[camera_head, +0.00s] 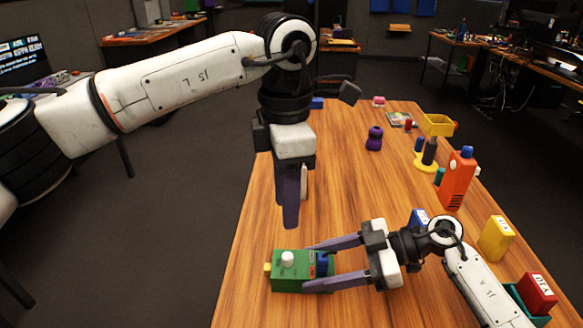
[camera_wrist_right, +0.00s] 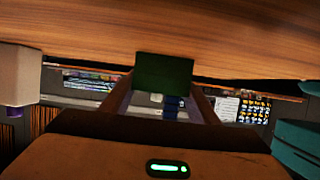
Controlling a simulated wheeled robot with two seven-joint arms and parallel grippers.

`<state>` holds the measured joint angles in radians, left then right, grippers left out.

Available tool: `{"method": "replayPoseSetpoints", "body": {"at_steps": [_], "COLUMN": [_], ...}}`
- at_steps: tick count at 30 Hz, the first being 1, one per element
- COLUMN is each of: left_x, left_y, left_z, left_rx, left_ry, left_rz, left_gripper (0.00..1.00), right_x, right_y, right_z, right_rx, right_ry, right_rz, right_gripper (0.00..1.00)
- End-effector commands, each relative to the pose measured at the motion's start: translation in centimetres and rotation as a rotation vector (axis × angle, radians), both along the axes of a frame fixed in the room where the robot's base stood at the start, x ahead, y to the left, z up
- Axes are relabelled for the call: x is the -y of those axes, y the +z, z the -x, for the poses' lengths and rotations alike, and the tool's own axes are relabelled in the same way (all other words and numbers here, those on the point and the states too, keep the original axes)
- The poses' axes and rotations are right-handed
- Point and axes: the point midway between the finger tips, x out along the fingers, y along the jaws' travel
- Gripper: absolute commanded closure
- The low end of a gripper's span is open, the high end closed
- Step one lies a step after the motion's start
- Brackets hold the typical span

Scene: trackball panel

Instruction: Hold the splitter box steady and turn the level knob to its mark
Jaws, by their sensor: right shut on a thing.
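The green splitter box (camera_head: 290,284) sits at the near left of the wooden table. A pale round knob (camera_head: 287,258) stands on its top, a small yellow piece juts from its left side, and a dark blue part is at its right. My right gripper (camera_head: 309,267) is shut on the box from the right, one finger along each side. In the right wrist view the box's green face (camera_wrist_right: 163,75) shows between the fingers. My left gripper (camera_head: 291,222) points down above and behind the box, apart from the knob; its fingers overlap, so their gap is unclear.
On the table (camera_head: 340,190) stand a purple knobbed object (camera_head: 374,138), an orange box (camera_head: 457,182), a yellow stand (camera_head: 426,163), a yellow block (camera_head: 495,239) and a red block (camera_head: 537,294) along the right. The table's left edge is close to the splitter box. The table middle is mostly clear.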

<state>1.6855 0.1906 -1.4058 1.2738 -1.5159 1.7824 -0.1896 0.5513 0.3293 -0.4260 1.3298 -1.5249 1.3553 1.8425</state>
Motion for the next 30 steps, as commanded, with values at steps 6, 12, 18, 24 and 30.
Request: {"method": "replayPoseSetpoints", "body": {"at_steps": [6,12,18,24,30], "left_x": [0.0,0.1,0.0,0.0,0.0], "left_y": [1.3,2.9,4.5,6.1,7.7], "left_z": [-0.1,0.0,-0.1,0.0,0.0], "left_rx": [0.003,0.002,0.002,0.001,0.001], "left_ry": [0.000,0.000,0.001,0.000,0.000], "left_rz": [0.000,0.002,0.000,0.001,0.000], "left_gripper": [0.65,0.65,0.65,0.65,0.65], "right_x": [0.0,0.0,0.0,0.0,0.0], "right_y": [0.1,0.1,0.1,0.1,0.1], "right_z": [0.0,0.0,0.0,0.0,0.0], "right_rx": [0.001,0.001,0.001,0.001,0.001], "right_ry": [0.000,-0.001,-0.001,-0.001,-0.001], "right_rz": [-0.001,-0.001,-0.001,-0.001,-0.002], "right_gripper": [0.71,0.71,0.71,0.71,0.71]}}
